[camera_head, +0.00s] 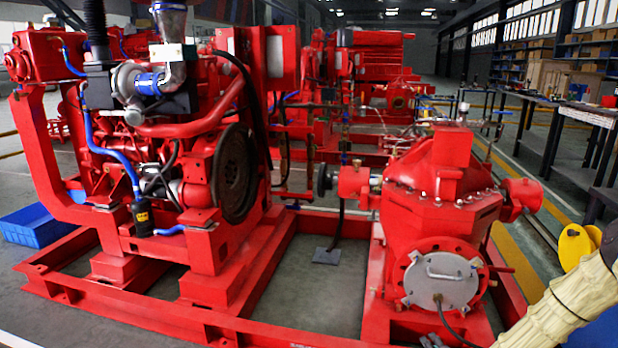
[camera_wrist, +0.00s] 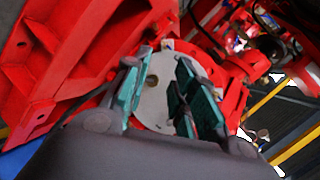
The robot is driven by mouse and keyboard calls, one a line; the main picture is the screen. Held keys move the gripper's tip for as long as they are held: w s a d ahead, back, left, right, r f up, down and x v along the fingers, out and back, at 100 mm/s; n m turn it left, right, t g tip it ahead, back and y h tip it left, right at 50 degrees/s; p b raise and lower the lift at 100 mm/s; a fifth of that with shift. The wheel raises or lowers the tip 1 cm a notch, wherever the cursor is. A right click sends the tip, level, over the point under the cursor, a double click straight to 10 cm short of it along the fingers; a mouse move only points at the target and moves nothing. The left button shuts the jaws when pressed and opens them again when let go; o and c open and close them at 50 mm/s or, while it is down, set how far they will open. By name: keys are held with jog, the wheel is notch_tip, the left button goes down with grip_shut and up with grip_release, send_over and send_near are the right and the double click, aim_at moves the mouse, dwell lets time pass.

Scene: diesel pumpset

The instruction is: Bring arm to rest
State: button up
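My gripper (camera_wrist: 160,88) shows in the wrist view with its two teal-padded fingers apart and nothing visible between them. Beyond the fingers is the round grey cover plate (camera_wrist: 158,108) on the red pump's flange, partly hidden by the fingers. In the head view, the same grey plate (camera_head: 441,281) sits on the front of the red pump (camera_head: 440,195). My cream-coloured arm enters that view at the lower right, low and slanted. The gripper itself cannot be made out clearly there.
A red diesel engine (camera_head: 165,130) with a dark flywheel stands left on the red base frame (camera_head: 225,325). A blue bin (camera_head: 38,226) lies at far left. Yellow discs (camera_head: 577,245) and a workbench (camera_head: 590,115) are at right. A yellow-striped floor lane runs between pump and benches.

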jog(key=s+a+f+n+g+y, duration=0.1)
jog(key=s+a+f+n+g, duration=0.45)
jog(key=s, duration=0.65)
jog(key=s+a+f+n+g+y, duration=0.1)
jog(key=s+a+f+n+g, duration=0.1)
jog(key=s+a+f, duration=0.65)
jog(key=s+a+r+n+g+h, duration=0.1)
jog(key=s+r+n+g, duration=0.15)
jog(key=s, duration=1.15)
jog(key=s+r+n+g+h, duration=0.1)
jog(key=s+n+g, duration=0.2)
jog(key=s, duration=1)
notch_tip(320, 180, up, 31)
jog(key=p, duration=3.1)
jog(key=shift+w+r+p, duration=0.2)
jog(key=shift+w+p, duration=0.05)
jog(key=shift+p, duration=0.1)
